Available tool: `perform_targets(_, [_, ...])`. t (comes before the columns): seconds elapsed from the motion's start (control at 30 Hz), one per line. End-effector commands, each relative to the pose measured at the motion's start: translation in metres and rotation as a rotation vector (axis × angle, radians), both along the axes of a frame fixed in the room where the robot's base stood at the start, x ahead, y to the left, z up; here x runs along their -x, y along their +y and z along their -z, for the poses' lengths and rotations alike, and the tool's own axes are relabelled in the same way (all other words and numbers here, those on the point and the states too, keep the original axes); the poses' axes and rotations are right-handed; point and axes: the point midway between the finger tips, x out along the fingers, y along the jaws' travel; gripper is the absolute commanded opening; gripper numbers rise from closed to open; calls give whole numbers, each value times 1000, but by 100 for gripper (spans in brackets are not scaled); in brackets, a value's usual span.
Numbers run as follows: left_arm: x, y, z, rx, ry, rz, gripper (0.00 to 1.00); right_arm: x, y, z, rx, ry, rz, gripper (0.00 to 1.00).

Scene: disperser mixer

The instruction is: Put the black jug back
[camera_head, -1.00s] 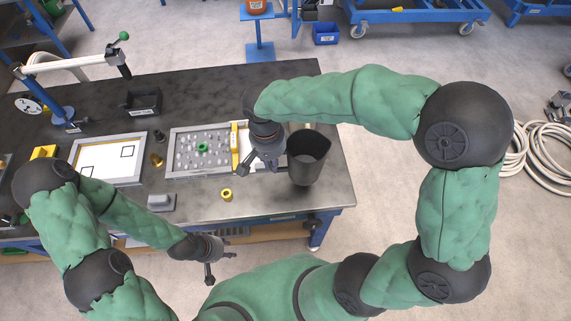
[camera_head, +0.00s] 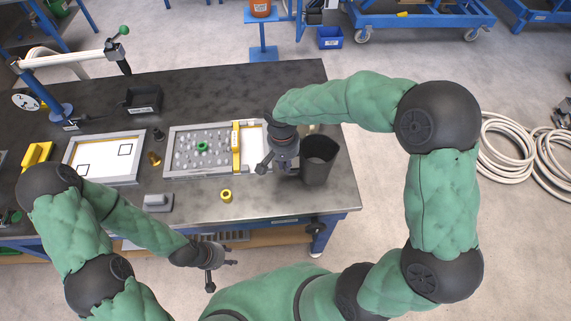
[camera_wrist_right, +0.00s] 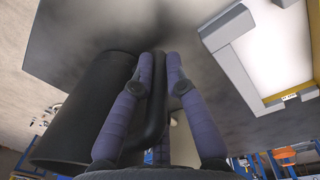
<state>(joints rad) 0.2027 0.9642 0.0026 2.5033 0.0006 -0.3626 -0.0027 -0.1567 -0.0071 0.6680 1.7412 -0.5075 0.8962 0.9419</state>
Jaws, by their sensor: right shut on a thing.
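The black jug (camera_head: 318,160) is upright at the right end of the workbench, near its right edge. My right gripper (camera_head: 285,164) is at the jug's left side. In the right wrist view the jug (camera_wrist_right: 85,115) fills the left half, and the fingers (camera_wrist_right: 160,90) close around its handle (camera_wrist_right: 156,112). I cannot tell whether the jug's base touches the bench top. My left gripper (camera_head: 221,274) is empty, its fingers spread, in front of the bench's front edge.
The workbench (camera_head: 270,207) carries a framed tray (camera_head: 172,150) of grey pieces with a yellow bar, a white framed board (camera_head: 105,158), a yellow ring (camera_head: 226,196) and a black bin (camera_head: 143,100). Bare bench top surrounds the jug's front and right.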

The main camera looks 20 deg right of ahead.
Motion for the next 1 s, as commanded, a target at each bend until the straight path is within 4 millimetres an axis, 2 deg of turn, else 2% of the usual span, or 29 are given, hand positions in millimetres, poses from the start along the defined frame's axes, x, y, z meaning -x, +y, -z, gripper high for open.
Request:
perform_targets(0.3, [0,0,2,0,-1,0,40,-1,0,2,0,-2,1,0])
perform_targets(0.33, [0,0,1,0,-1,0,40,0,0,2,0,-1,0,23])
perform_targets(0.4, [0,0,1,0,-1,0,40,0,0,1,0,-1,0,39])
perform_targets(0.77, [0,0,-1,0,-1,0,40,0,0,-1,0,-1,0,39])
perform_targets(0.87, [0,0,-5,0,0,0,40,-1,0,-9,-1,-4,0,39])
perform_targets(1.0, [0,0,-15,0,-1,0,40,-1,2,-33,-1,-5,0,39])
